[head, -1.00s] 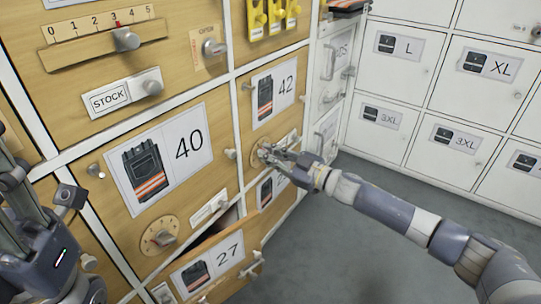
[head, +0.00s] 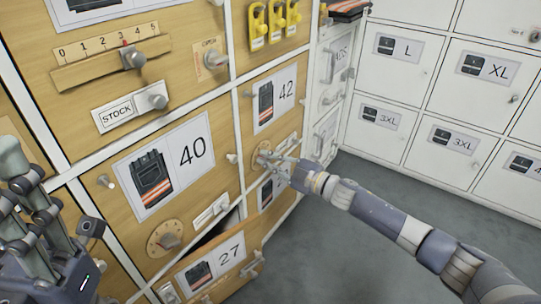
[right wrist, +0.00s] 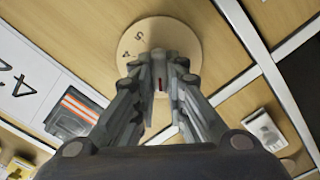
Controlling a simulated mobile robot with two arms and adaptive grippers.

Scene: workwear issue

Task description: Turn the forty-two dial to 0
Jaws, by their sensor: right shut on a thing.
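The forty-two dial (head: 262,154) is a round tan disc on the wooden front below the 42 label (head: 277,97). My right gripper (head: 272,160) is at it, with its fingers closed around the knob. In the right wrist view the dial (right wrist: 160,32) shows beyond the fingertips (right wrist: 160,72), with a few digits, seemingly a 4 and a 5, on its upper left. A small red mark shows on the knob between the fingers. The fingers hide the rest of the scale. My left gripper (head: 35,205) is at the left edge, away from the dial; its opening is unclear.
Another dial (head: 165,238) sits below the 40 label (head: 185,165). The 27 drawer (head: 213,266) stands partly open below. A slider (head: 132,55) with a 0 to 5 scale is at upper left. White lockers (head: 470,90) stand at the right, with clear grey floor before them.

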